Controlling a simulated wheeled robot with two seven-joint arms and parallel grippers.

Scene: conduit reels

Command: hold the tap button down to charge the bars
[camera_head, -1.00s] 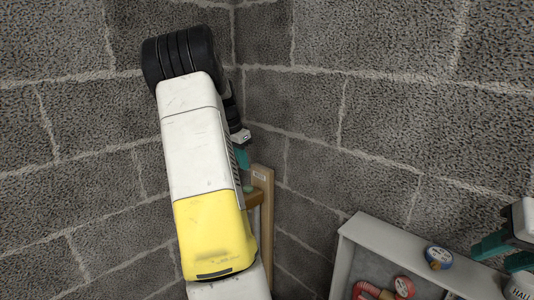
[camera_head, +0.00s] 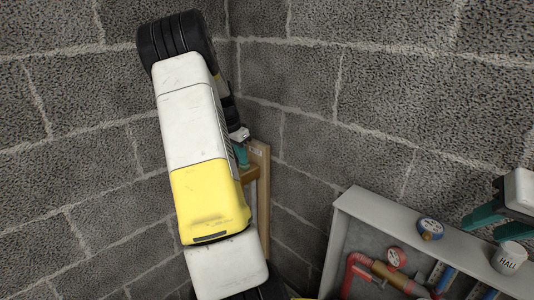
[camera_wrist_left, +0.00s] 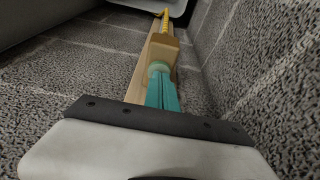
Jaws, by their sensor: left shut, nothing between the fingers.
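My left gripper (camera_wrist_left: 161,74) is shut and empty, its teal fingers together in the left wrist view. The tips meet a round pale-green button (camera_wrist_left: 158,66) on a wooden block (camera_wrist_left: 166,45), and they appear to touch it; how far it is pressed I cannot tell. In the head view my left arm hides most of this spot; the left fingers (camera_head: 241,155) show just above the wooden block (camera_head: 249,174). My right gripper (camera_head: 483,229) is open and empty at the right edge. Blue-and-white strips (camera_head: 447,279) in the grey box may be the bars.
A wooden post (camera_head: 263,200) stands in the corner of the block walls. A grey box (camera_head: 350,215) at lower right holds red pipe (camera_head: 350,272) and a red-and-white disc (camera_head: 396,257). A blue round tin (camera_head: 430,228) and a white mug (camera_head: 509,258) sit on its ledge.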

